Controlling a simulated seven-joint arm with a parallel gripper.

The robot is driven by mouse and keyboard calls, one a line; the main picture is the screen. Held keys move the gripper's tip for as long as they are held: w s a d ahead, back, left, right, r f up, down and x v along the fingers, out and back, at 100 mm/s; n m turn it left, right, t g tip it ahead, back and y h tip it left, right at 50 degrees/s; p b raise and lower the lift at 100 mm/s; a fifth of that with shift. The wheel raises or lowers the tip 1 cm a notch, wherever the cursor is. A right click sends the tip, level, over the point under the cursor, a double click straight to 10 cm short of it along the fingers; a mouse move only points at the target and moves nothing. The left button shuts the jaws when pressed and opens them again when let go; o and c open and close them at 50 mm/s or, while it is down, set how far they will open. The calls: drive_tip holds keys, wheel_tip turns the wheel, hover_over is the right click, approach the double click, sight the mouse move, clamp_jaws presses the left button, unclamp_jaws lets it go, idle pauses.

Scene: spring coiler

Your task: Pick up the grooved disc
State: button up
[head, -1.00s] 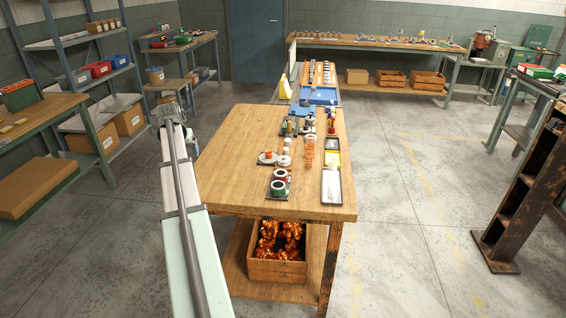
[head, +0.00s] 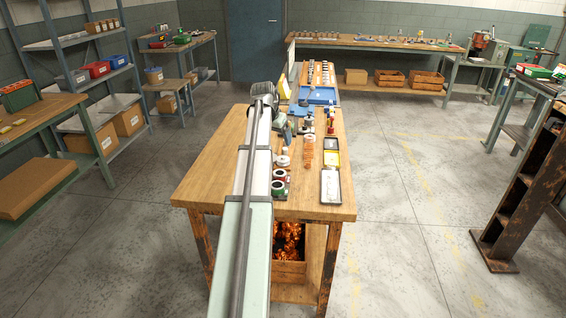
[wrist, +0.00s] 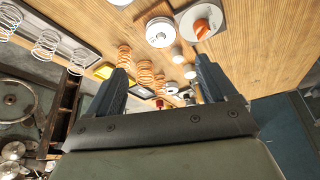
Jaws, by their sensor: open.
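A round white disc (wrist: 160,31) stands on the wooden bench near the top middle of the wrist view. I take it for the grooved disc, but its groove is not clear. In the head view a white disc (head: 282,161) shows just right of my arm. My gripper (wrist: 160,70) is open, with its two dark fingers apart and nothing held between them. In the wrist view the disc appears beyond the fingertips, apart from them. In the head view my arm hides part of the bench, and the fingers cannot be made out.
A dial with an orange knob (wrist: 200,29) sits beside the disc. Copper-coloured coils (wrist: 145,72) and small white pieces stand close by. A tray of pale springs (head: 331,185) lies at the bench's right. The wooden bench (head: 211,178) is clear left of my arm.

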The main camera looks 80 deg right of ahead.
sight(283, 158)
drive_tip(key=x, duration=1.2)
drive_tip(key=shift+w+f, duration=0.15)
drive_tip(key=shift+f, duration=0.1)
drive_tip(key=shift+a, duration=0.1)
drive_tip(key=shift+c, duration=0.4)
drive_tip(key=c, duration=1.4)
